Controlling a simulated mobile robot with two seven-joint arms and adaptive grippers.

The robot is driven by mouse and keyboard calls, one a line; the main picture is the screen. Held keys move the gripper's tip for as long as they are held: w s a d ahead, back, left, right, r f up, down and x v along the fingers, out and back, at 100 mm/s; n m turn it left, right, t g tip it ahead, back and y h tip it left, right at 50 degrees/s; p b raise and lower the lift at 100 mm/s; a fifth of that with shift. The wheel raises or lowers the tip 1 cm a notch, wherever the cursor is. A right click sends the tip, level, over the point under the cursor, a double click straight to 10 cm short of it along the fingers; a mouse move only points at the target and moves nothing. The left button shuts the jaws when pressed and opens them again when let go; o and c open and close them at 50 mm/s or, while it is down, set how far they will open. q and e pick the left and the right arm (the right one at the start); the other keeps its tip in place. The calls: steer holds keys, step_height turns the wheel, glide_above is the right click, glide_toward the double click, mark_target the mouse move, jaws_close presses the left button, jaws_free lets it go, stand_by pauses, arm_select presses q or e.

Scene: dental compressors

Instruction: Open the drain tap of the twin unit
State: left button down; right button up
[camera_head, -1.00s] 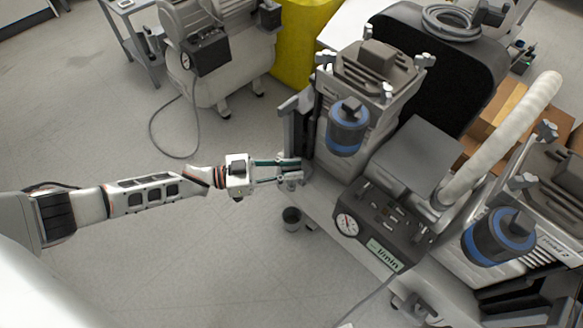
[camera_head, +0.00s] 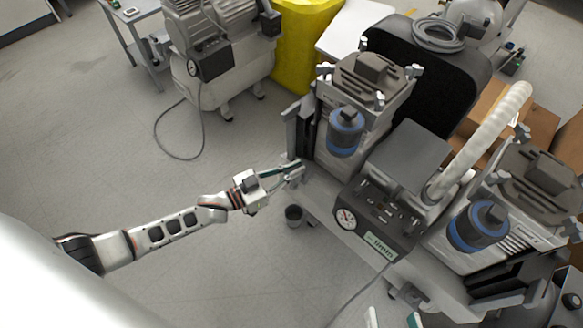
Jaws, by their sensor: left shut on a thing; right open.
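The twin unit (camera_head: 325,205) fills the right half of the head view. It has two grey pump heads, blue-banded filters and a dark panel with a round gauge (camera_head: 347,218). My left gripper (camera_head: 297,170) is at the unit's left end, below the left pump head. Its fingers are shut on a small part there, which I take to be the drain tap; the fingers hide most of it, so I cannot tell how its handle stands. My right gripper (camera_head: 392,319) shows only as two fingertips at the bottom edge, apart and empty, in front of the unit.
Another compressor (camera_head: 222,85), a yellow bin (camera_head: 302,40) and a small grey table (camera_head: 133,14) stand behind. A hose lies on the floor. The floor at left is clear.

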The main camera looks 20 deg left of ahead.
arm_select(q)
steer(key=n+y, duration=0.1)
steer(key=n+t+y, duration=0.1)
steer(key=shift+d+r+t+y+p, duration=0.1)
steer(key=shift+r+t+y+p, duration=0.05)
steer(key=shift+t+y+p, duration=0.2)
steer(key=shift+n+t+y, duration=0.25)
steer(key=shift+n+y, duration=0.25)
steer(key=shift+y, duration=0.25)
arm_select(e)
steer(key=shift+w+d+r+n, duration=0.15)
steer(key=shift+d+n, duration=0.15)
steer(key=shift+d, duration=0.15)
steer(key=shift+w+d+r+n, duration=0.15)
steer(key=shift+d+n, duration=0.15)
steer(key=shift+d, duration=0.1)
steer(key=shift+h, duration=0.3)
steer(key=shift+s+f, duration=0.1)
steer(key=shift+f, duration=0.1)
arm_select(q)
steer(key=c, duration=2.2)
jaws_free()
steer(key=shift+o, duration=0.2)
steer(key=v, duration=1.2)
